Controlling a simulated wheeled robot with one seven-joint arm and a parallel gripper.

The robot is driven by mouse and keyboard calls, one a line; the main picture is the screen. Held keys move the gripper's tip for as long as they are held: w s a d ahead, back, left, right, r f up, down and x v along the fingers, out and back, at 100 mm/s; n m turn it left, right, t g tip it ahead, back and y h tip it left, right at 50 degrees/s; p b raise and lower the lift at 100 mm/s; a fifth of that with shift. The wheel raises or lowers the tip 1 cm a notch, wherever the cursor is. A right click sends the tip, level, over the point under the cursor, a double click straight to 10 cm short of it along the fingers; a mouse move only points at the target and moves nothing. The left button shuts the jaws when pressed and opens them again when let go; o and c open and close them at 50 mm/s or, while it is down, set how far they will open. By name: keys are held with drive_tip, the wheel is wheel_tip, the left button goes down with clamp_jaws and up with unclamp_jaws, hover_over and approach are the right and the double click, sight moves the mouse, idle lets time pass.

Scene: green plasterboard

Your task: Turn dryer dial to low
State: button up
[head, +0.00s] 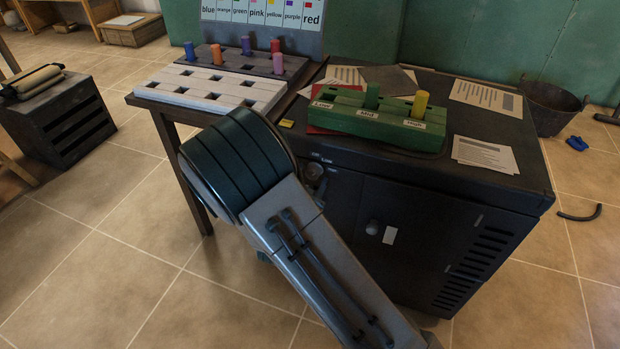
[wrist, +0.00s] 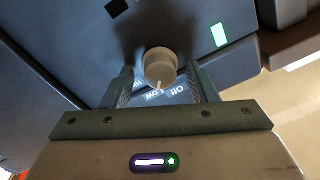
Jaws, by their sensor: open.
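The dial is a pale round knob (wrist: 160,66) on the dark front of the cabinet. A thin line on it points toward the bottom of the wrist picture.
On the cabinet top stand a green block with pegs (head: 378,125) and several papers (head: 485,154). A table with a white slotted board (head: 212,88) stands to the left. A dark bucket (head: 551,105) is at the right. The tiled floor at front left is clear.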

drive_tip(key=p+v, duration=0.1)
drive_tip(key=v, duration=1.2)
drive_tip(key=shift+s, duration=0.3)
drive_tip(key=w+d+r+n+g+y+p, duration=0.1)
drive_tip(key=w+r+n+g+y+p, duration=0.2)
drive_tip(key=r+p, duration=0.5)
drive_tip(key=w+d+r+g+y+p, duration=0.1)
drive_tip(key=w+r+g+y+p, duration=0.2)
drive_tip(key=r+g+y+p, duration=0.5)
drive_tip(key=s+d+r+n+g+h+p, duration=0.1)
drive_tip(key=s+d+r+p, duration=0.3)
drive_tip(key=s+d+r, duration=0.4)
drive_tip(key=s+d+r+n+g+h+p, duration=0.2)
drive_tip(key=s+d+r+n+h+p, duration=0.2)
drive_tip(key=s+d+r, duration=0.5)
wheel_tip(320, 180, up, 4)
drive_tip(key=shift+s+d+r+n+p, duration=0.2)
drive_tip(key=shift+s+d+n+p, duration=0.1)
drive_tip(key=shift+d, duration=0.3)
